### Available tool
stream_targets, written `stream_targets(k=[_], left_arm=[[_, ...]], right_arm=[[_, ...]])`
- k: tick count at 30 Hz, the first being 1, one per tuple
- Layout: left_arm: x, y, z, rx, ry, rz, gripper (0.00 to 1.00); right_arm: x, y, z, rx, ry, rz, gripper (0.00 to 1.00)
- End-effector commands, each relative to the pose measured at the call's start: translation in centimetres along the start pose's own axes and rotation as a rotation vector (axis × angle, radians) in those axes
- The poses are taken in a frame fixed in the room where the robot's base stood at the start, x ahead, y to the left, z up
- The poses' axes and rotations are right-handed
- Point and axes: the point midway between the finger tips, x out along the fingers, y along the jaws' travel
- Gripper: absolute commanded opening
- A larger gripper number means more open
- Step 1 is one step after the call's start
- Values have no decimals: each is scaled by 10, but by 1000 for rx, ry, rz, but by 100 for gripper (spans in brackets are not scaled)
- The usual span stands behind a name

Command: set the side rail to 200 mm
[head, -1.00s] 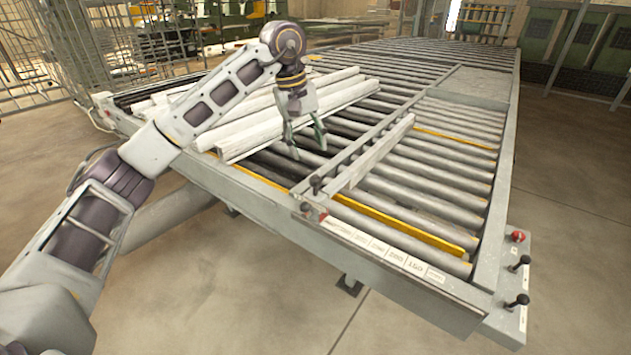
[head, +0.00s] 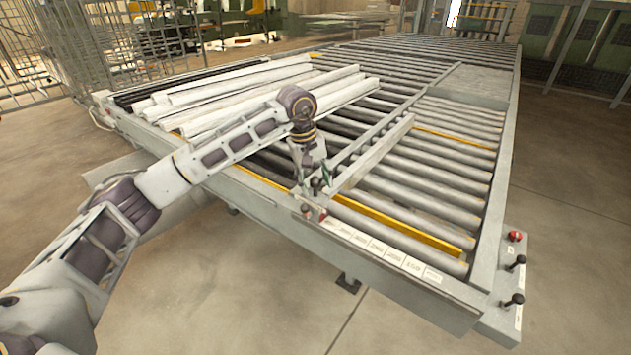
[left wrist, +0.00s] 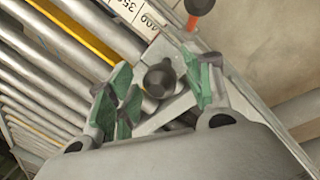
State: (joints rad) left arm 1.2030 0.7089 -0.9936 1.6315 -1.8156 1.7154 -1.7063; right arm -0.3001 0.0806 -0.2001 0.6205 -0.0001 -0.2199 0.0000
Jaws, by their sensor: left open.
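The side rail (head: 376,155) is a pale bar lying across the rollers, its near end at the table's front edge. A dark clamp knob (head: 316,184) stands on that near end; it also shows in the left wrist view (left wrist: 159,79). My left gripper (head: 312,178) is open, with its green-padded fingers (left wrist: 165,85) on either side of the knob. I cannot tell whether they touch it. The white scale strip (head: 385,250) runs along the front edge. The wrist view shows its 350 and 400 marks (left wrist: 135,10) near the rail end. My right gripper is not in view.
A second dark knob (head: 305,208) and a red part (head: 322,215) sit just in front of the clamp knob. White profiles (head: 230,100) lie on the rollers at the left. A yellow bar (head: 400,225) lies right of the rail. Rollers there are clear.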

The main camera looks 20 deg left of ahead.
Motion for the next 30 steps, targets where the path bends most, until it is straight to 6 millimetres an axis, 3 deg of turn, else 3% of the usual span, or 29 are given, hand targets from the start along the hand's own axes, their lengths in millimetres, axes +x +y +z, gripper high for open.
stream_targets(k=[13, 25, 30], left_arm=[[8, 0, 0, 0, 0, 0, 52], [8, 0, 0, 0, 0, 1, 1], [7, 0, 0, 0, 0, 1, 0]], right_arm=[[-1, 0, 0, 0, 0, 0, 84], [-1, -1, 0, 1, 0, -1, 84], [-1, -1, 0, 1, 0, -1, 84]])
